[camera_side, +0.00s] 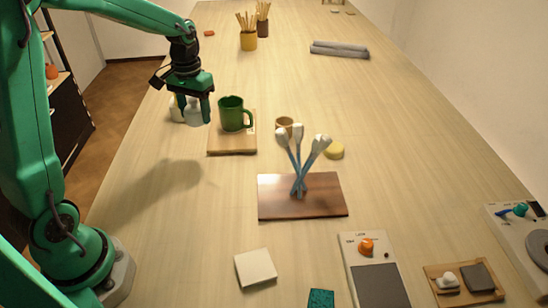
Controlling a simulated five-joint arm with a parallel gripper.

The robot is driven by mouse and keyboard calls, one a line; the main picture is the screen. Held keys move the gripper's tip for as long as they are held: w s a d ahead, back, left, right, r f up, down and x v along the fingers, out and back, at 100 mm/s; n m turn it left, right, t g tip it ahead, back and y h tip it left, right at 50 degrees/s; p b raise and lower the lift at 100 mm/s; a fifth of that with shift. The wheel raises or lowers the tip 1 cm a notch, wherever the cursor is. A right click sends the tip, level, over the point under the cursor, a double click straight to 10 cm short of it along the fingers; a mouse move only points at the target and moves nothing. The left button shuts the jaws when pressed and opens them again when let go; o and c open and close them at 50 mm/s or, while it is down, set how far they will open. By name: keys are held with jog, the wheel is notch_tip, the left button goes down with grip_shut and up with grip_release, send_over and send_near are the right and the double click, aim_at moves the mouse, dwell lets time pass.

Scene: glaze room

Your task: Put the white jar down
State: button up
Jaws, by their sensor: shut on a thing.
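My gripper (194,103) is at the upper left of the table in the side view, pointing down. It is shut on the white jar (193,115), which shows partly between and beside the green fingers. The fingers hide part of the jar. The jar is low, close to the tabletop, just left of a wooden board with a green mug (232,114). I cannot tell whether its base touches the table.
The wooden board (232,151) is close on the right. Brush pots (248,41) stand behind. The table's left edge is near; bare tabletop lies in front.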

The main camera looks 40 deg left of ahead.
jog(key=w+d+r+m, duration=0.1)
jog(key=d+r+m, duration=0.2)
jog(key=d, duration=0.8)
jog(key=shift+r, duration=0.5)
jog(key=shift+a, duration=0.1)
jog(key=a+f+n, duration=0.1)
jog(key=a, duration=0.2)
jog(key=a+f+n, duration=0.1)
jog(key=a, duration=0.3)
jog(key=s+a+f+n, duration=0.1)
jog(key=a+f, duration=0.1)
jog(key=a, duration=0.2)
jog(key=s+a+f+n, duration=0.3)
jog(key=s+a, duration=0.1)
jog(key=a, duration=0.6)
jog(key=shift+s+f, duration=0.15)
jog(key=shift+f, duration=0.25)
send_over(146, 145)
notch_tip(146, 145, down, 7)
jog(key=shift+f, duration=1.8)
jog(key=shift+f, duration=0.15)
